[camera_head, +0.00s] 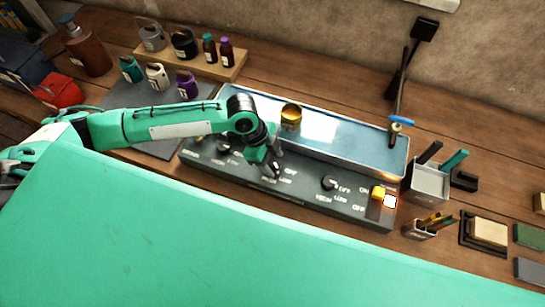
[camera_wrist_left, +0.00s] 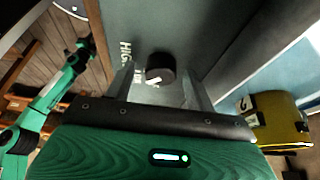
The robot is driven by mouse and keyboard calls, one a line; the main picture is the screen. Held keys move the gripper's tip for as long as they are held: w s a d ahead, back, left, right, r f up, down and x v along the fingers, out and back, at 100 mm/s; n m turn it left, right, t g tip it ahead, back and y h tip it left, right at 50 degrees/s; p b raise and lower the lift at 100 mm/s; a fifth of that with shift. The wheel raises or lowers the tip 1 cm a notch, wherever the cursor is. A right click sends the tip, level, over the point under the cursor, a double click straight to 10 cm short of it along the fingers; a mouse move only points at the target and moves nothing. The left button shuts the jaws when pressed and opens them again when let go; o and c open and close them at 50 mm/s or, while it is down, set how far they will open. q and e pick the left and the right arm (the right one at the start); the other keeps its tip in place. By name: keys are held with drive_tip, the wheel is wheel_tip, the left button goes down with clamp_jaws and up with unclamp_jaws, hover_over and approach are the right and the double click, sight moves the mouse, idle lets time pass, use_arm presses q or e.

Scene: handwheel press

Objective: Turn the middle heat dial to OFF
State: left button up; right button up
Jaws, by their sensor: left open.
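The dark control panel (camera_head: 300,197) has several black dials with white HIGH, LOW and OFF lettering. The middle dial (camera_wrist_left: 160,68) shows in the left wrist view as a round black knob with a white pointer mark, aimed toward the bottom left there. My left gripper (camera_head: 270,170) is over the middle dial, which it mostly hides in the head view. Its open fingers stand on either side of the knob; I cannot tell whether they touch it. The left dial (camera_head: 223,147) and right dial (camera_head: 328,183) are uncovered.
A blue-grey tray (camera_head: 348,148) with a brass cup (camera_head: 291,115) lies behind the panel. A yellow button (camera_head: 378,192) and a lit white switch (camera_head: 390,201) are at the panel's right end. A pen holder (camera_head: 429,183) stands right. My green body covers the foreground.

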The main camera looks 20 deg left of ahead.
use_arm(q)
drive_tip(key=c, duration=1)
drive_tip(key=shift+o, duration=0.2)
drive_tip(key=shift+r, duration=0.1)
drive_tip(key=shift+s+r+n+t+p, duration=0.15)
drive_tip(key=shift+n+t+p, duration=0.15)
drive_tip(key=shift+n+p, duration=0.6)
drive_tip(key=n+t+p, duration=0.1)
drive_tip(key=n+p, duration=0.2)
drive_tip(key=p, duration=0.1)
drive_tip(key=shift+n+t+p, duration=0.3)
drive_tip(key=shift+n+p, duration=0.05)
drive_tip(key=shift+n, duration=0.05)
drive_tip(key=shift+d+n+t+y+p, duration=0.1)
drive_tip(key=shift+n+t+y+p, duration=0.3)
drive_tip(key=shift+n+p, duration=1.3)
